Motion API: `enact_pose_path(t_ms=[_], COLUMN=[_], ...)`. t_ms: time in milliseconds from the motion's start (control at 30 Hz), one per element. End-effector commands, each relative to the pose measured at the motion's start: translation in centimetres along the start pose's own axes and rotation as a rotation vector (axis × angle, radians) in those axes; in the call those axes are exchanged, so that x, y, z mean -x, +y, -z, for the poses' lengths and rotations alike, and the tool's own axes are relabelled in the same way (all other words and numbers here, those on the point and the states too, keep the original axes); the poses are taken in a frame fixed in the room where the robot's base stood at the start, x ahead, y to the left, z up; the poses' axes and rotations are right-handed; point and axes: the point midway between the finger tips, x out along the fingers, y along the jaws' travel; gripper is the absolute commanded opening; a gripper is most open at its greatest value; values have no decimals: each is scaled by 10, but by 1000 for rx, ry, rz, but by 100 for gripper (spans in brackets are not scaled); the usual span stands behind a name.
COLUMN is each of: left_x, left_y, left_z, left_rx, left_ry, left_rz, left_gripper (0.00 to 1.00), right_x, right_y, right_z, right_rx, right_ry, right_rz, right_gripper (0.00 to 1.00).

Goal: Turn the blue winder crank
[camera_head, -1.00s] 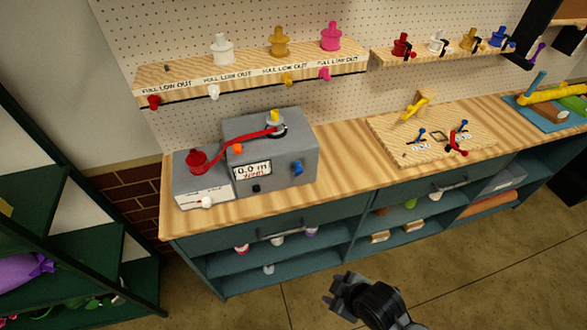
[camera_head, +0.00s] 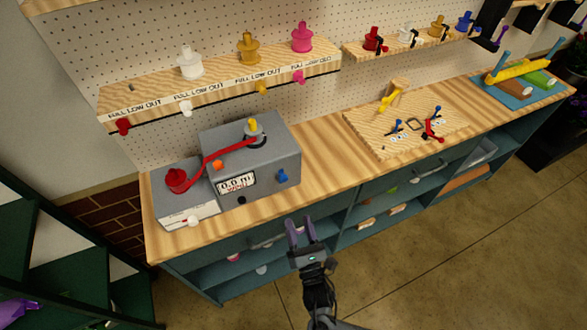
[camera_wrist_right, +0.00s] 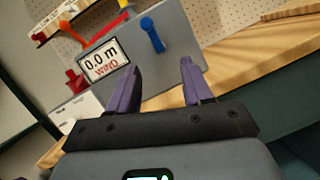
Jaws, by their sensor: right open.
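The grey winder box (camera_head: 262,158) stands on the left part of the wooden bench. Its blue crank (camera_head: 282,176) sticks out of the front face, right of a display reading 0.0 m (camera_head: 236,183). In the right wrist view the blue crank (camera_wrist_right: 152,35) hangs from the grey face, above and between the fingertips and apart from them. My right gripper (camera_head: 300,226) is open and empty, in front of the bench edge and below the crank; its purple fingers also show in the right wrist view (camera_wrist_right: 160,85). My left gripper is not in view.
A red ribbon (camera_head: 215,157) runs from the red spool (camera_head: 176,180) to the box top. A wooden board (camera_head: 405,125) with small tools lies to the right. The bench top between box and board is clear. Spool shelves (camera_head: 220,85) hang above.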

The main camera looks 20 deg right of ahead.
Motion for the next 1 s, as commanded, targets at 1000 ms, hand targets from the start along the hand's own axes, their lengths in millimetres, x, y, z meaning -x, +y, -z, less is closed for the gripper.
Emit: enact_pose_path(t_ms=[1000], left_x=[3], left_y=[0], left_z=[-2], left_rx=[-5], left_ry=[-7], left_rz=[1], left_gripper=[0], right_x=[-140], right_y=[18], right_z=[-32], right_rx=[-13], right_ry=[-63], right_rz=[-32], right_gripper=[50])
